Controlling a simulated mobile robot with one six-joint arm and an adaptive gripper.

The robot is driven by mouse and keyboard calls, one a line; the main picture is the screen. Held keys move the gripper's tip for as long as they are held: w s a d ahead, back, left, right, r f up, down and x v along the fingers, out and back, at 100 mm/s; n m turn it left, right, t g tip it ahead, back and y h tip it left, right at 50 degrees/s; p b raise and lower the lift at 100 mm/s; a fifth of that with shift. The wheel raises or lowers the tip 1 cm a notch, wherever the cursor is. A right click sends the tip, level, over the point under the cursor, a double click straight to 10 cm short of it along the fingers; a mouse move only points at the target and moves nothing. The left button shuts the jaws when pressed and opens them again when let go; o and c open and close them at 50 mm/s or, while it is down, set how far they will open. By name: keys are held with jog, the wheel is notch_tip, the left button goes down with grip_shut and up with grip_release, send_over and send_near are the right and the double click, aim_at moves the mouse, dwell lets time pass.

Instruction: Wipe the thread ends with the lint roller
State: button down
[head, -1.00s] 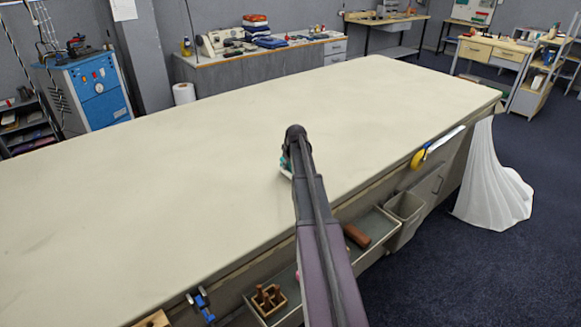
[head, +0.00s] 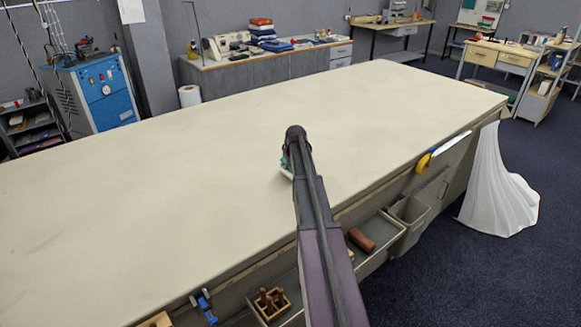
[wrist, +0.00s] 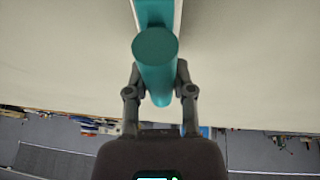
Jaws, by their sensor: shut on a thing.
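My gripper (wrist: 157,78) is shut on the teal handle of the lint roller (wrist: 155,46) in the wrist view. The roller's pale part shows at the top edge there and is mostly cut off. In the head view my arm hides most of the roller; a small teal and white bit (head: 286,173) shows left of the arm, over the table. I cannot tell whether it touches the cloth. The long cloth table (head: 150,190) has a pale top with faint smudges. I cannot make out any thread ends.
The tabletop is clear around the arm. Along the near side are an open drawer with a brown roll (head: 361,240), a wooden box (head: 271,303), a grey bin (head: 408,211), a blue clamp (head: 203,305) and a yellow item (head: 423,163). White fabric (head: 497,190) hangs at the right end.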

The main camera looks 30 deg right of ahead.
jog(key=shift+w, duration=0.7)
jog(key=shift+a, duration=0.1)
jog(key=shift+a, duration=0.7)
jog(key=shift+s, duration=0.1)
jog(key=shift+s+d, duration=0.2)
jog(key=shift+s, duration=1.45)
jog(key=shift+s+d+f, duration=0.1)
jog(key=shift+s, duration=1.7)
